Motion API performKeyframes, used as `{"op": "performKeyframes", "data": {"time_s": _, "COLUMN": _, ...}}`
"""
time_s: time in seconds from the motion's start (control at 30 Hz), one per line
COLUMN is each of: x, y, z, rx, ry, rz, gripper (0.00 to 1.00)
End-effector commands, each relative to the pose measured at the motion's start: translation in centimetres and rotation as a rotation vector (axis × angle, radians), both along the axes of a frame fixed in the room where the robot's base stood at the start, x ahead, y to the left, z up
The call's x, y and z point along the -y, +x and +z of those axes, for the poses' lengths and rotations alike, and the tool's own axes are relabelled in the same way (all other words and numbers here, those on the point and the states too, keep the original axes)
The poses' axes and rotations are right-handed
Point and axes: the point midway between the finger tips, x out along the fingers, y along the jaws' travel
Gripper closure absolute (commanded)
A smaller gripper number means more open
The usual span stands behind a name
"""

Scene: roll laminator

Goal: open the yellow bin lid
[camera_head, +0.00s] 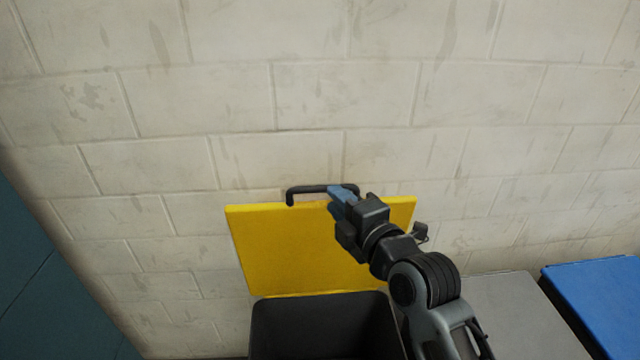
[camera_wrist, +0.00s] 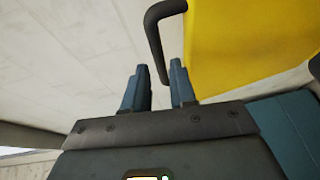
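The yellow bin lid (camera_head: 290,250) stands raised, nearly upright, at the wall side of a dark grey bin (camera_head: 320,325), whose opening shows below it. A black handle (camera_head: 305,189) sticks out along the lid's top edge. My gripper (camera_head: 343,196) is at the right part of this handle. In the wrist view, the two blue fingers of my gripper (camera_wrist: 159,72) stand apart, with the handle bar (camera_wrist: 154,42) reaching down into the gap between them. Whether a finger touches the bar cannot be told. The yellow lid (camera_wrist: 245,45) fills the upper right there.
A pale block wall (camera_head: 300,100) stands close behind the lid. To the right are a grey lid (camera_head: 515,310) and a blue lid (camera_head: 600,290). A dark teal surface (camera_head: 45,290) is at the left. My arm covers the lid's right side.

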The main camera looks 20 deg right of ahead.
Motion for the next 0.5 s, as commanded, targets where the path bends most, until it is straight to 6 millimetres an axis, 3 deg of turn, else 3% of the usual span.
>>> {"op": "performKeyframes", "data": {"time_s": 0.5, "x": -0.6, "y": 6.7, "z": -0.5, "rx": 0.000, "ry": -0.001, "rz": 0.000, "gripper": 0.74}}
